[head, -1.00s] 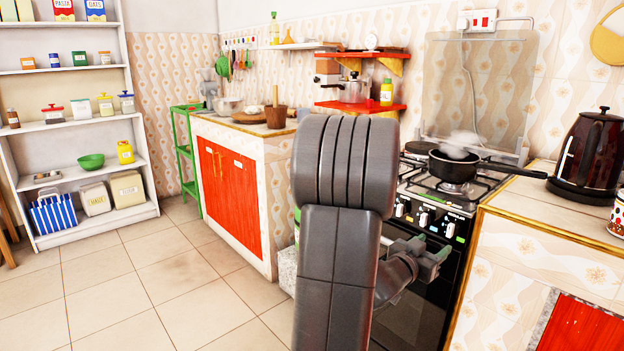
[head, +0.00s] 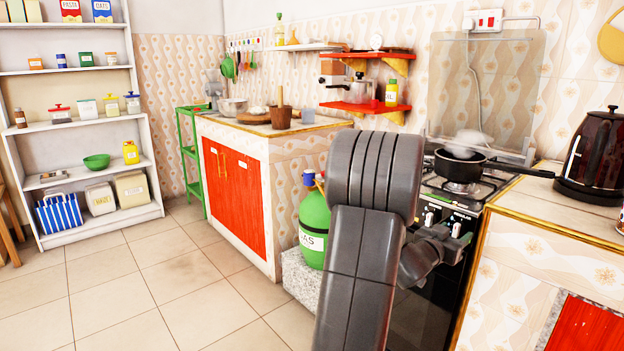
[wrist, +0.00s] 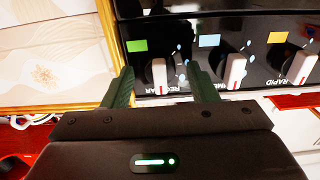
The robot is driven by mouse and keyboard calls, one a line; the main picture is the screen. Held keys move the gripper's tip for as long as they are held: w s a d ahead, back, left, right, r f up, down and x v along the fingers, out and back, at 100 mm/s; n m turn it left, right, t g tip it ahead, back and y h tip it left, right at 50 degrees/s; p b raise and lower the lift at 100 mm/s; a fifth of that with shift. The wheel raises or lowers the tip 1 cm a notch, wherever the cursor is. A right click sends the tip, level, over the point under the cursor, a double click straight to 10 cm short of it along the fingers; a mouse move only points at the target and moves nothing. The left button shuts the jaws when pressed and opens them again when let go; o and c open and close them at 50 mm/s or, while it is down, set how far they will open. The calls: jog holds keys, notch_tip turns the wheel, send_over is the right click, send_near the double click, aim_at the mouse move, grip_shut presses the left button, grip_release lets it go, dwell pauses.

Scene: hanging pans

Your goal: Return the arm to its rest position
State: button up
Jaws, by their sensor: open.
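My dark grey arm (head: 360,240) rises large through the front of the head view and bends at a thick ribbed joint. My gripper (head: 460,240) is beyond it, in front of the stove's knob panel. The stove's white-and-red knobs (wrist: 159,75) show just past the fingertips. Whether anything touches the panel cannot be told.
The black stove (head: 430,190) carries a dark pan (head: 460,167) with its handle pointing right. A kettle (head: 592,155) stands on the right counter. A green gas cylinder (head: 314,228) is left of my arm. The tiled floor (head: 150,285) at left is clear.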

jog(key=p+v, duration=0.2)
jog(key=v, duration=1.2)
jog(key=b+x, duration=0.2)
jog(key=x, duration=1.2)
jog(key=shift+f, duration=0.1)
jog(key=shift+d+r+p, duration=0.1)
jog(key=shift+r+p, duration=0.1)
jog(key=shift+p, duration=0.1)
jog(key=shift+n+p, duration=0.55)
jog(key=shift+n, duration=0.65)
jog(key=n+p, duration=0.2)
jog(key=n, duration=0.1)
jog(key=shift+n, duration=0.3)
jog(key=n+p, duration=0.2)
jog(key=n, duration=0.2)
jog(key=shift+s+r, duration=0.1)
jog(key=n+p, duration=0.3)
jog(key=n, duration=0.3)
jog(key=shift+p, duration=0.35)
jog(key=n+p, duration=0.2)
jog(key=n, duration=0.3)
jog(key=shift+n+p, duration=0.35)
jog(key=shift+n, duration=0.05)
